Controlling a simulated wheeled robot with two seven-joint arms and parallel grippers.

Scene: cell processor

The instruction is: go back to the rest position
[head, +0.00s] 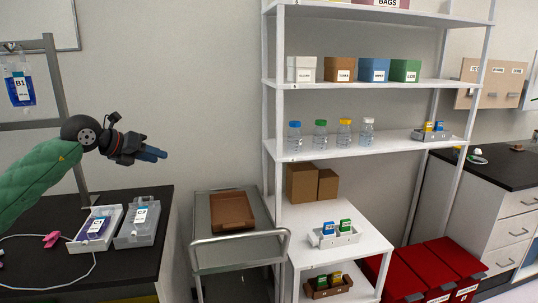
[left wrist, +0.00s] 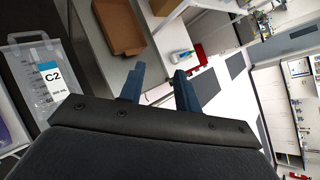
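My left gripper (head: 152,154) is held in the air at the left, above and in front of the dark counter, pointing right. In the left wrist view its two blue fingers (left wrist: 158,88) stand apart with nothing between them, so it is open and empty. My right gripper is in neither view. The task names no object.
A dark counter (head: 60,272) at the left bears a white tray (head: 78,244) and a grey tray (head: 150,238) with bags. A bag labelled B1 (head: 20,88) hangs above. A cart (head: 202,262) carries a brown tray (head: 232,211). A white shelf (head: 352,236) and red bins (head: 405,276) stand right.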

